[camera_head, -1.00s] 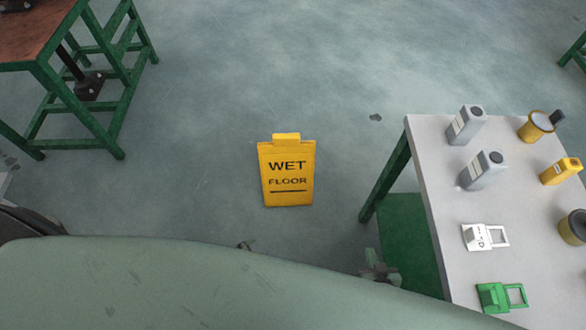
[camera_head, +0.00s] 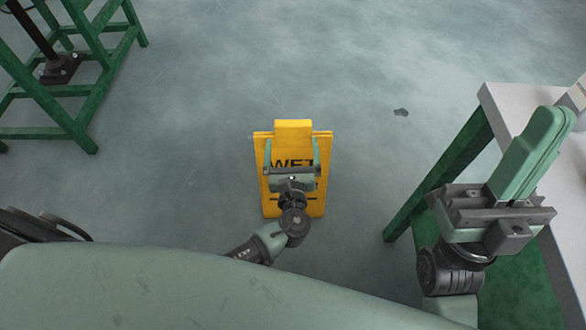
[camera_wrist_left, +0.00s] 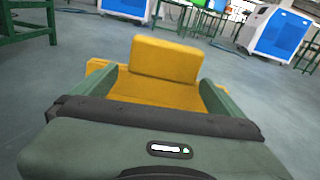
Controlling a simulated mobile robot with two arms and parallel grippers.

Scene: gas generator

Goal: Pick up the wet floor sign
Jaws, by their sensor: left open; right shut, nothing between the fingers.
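The yellow wet floor sign (camera_head: 292,131) stands on the grey floor in the middle of the head view, with part of its lettering hidden behind my left gripper. My left gripper (camera_head: 292,143) is open in front of the sign, its two green fingers spread near the sign's left and right sides. In the left wrist view the sign's top tab (camera_wrist_left: 166,60) shows between the open fingers (camera_wrist_left: 160,84). I cannot tell whether they touch it. My right gripper (camera_head: 548,118) is shut and empty, raised at the right beside the grey table.
A grey-topped table (camera_head: 500,97) with green legs stands at the right, close to my right arm. A green-framed stand (camera_head: 60,110) is at the upper left.

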